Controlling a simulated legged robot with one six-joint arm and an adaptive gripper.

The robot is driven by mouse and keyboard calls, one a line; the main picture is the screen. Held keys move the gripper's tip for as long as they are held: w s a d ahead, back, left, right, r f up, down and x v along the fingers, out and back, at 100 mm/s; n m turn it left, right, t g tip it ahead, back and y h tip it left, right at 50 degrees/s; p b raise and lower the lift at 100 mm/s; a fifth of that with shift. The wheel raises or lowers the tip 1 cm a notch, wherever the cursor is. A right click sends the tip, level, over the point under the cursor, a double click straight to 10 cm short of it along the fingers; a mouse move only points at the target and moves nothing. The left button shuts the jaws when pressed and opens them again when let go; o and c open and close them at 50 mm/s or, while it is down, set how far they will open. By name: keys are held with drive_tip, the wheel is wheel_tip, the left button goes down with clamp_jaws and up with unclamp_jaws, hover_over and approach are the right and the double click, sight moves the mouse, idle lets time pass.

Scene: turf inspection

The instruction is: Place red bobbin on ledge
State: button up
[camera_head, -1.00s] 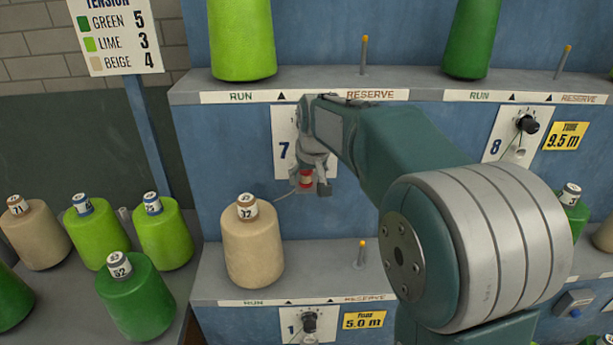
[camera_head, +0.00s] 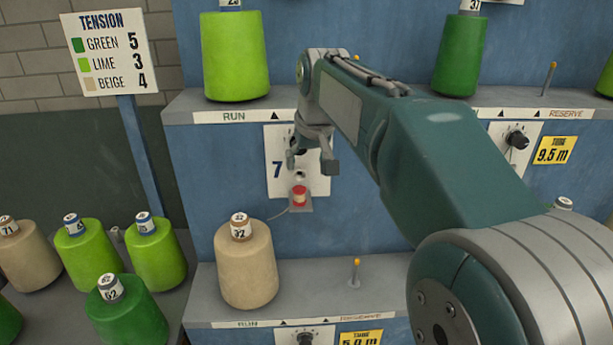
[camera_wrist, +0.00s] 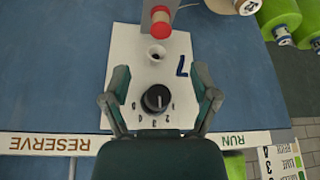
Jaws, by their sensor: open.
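The red bobbin (camera_head: 299,195) stands on a small grey ledge (camera_head: 301,208) at the bottom of the white number 7 panel. A thin pale thread runs from it to the left. In the wrist view the red bobbin (camera_wrist: 160,23) is at the top, on the grey ledge (camera_wrist: 163,5). My gripper (camera_head: 312,160) is open and empty above the bobbin, in front of the panel. In the wrist view my gripper (camera_wrist: 161,88) has its fingers spread on either side of a black dial (camera_wrist: 157,98), clear of the bobbin.
A beige cone (camera_head: 246,265) stands on the lower shelf (camera_head: 320,285), left of a yellow-tipped peg (camera_head: 356,272). A lime cone (camera_head: 235,55) stands on the upper shelf (camera_head: 185,107). Several cones crowd the left table. A tension sign (camera_head: 112,50) stands at upper left.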

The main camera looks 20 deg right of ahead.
drive_tip(key=s+f, duration=0.4)
drive_tip(key=s, duration=0.5)
drive_tip(key=s+f, duration=0.4)
drive_tip(key=s, duration=0.4)
drive_tip(key=s+f+t, duration=0.1)
drive_tip(key=s+f, duration=0.3)
drive_tip(key=s, duration=0.5)
drive_tip(key=shift+s+a+f+m, duration=0.2)
drive_tip(key=shift+s+f+m, duration=0.15)
drive_tip(key=shift+m, duration=0.05)
